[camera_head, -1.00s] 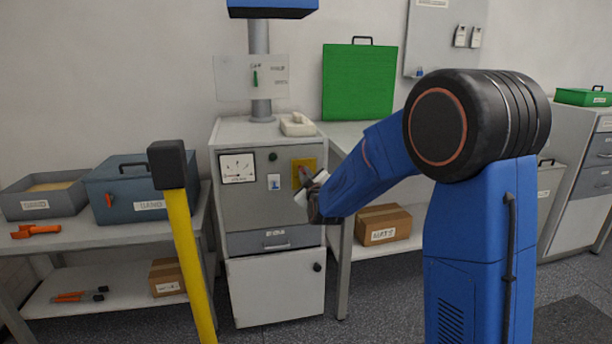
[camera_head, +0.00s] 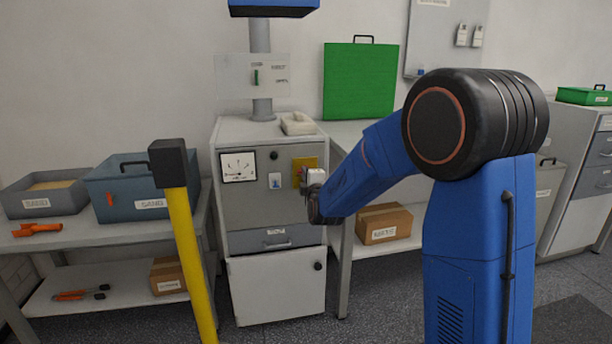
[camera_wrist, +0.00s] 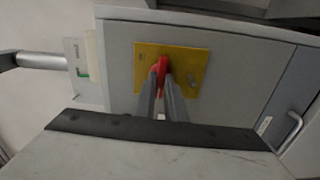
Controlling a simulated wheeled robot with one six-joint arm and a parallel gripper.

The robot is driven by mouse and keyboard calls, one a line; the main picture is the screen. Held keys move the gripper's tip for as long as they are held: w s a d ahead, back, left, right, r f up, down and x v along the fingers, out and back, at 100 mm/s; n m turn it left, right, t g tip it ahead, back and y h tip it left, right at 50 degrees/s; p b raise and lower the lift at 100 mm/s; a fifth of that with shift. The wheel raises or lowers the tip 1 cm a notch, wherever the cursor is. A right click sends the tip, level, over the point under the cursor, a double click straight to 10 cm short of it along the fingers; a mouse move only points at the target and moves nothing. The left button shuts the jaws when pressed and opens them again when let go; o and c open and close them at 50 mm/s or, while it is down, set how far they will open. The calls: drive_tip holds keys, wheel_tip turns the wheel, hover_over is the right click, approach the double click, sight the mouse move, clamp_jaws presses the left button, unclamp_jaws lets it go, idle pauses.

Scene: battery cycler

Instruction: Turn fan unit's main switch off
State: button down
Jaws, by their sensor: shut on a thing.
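The fan unit is a grey cabinet (camera_head: 236,205) with a dial meter (camera_head: 238,166) on its front. A yellow plate (camera_head: 298,165) sits at the upper right of that front, partly hidden by my gripper. In the wrist view, the yellow plate (camera_wrist: 148,62) carries a red switch handle (camera_wrist: 162,68). My gripper (camera_wrist: 163,82) is shut on the red handle, with a grey finger on each side of it. The handle runs roughly upright in the wrist picture, across the plate. In the head view, my gripper (camera_head: 314,178) is right in front of the plate.
A drawer (camera_head: 274,240) is below. A yellow post (camera_head: 188,245) stands in front at left. A light-coloured object (camera_head: 298,124) lies on the cabinet top.

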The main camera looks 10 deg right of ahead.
drive_tip(key=shift+f+n, duration=0.1)
drive_tip(key=shift+n, duration=0.3)
drive_tip(key=c, duration=1.8)
unclamp_jaws()
drive_tip(key=s, duration=1.7)
drive_tip(key=shift+s, duration=0.25)
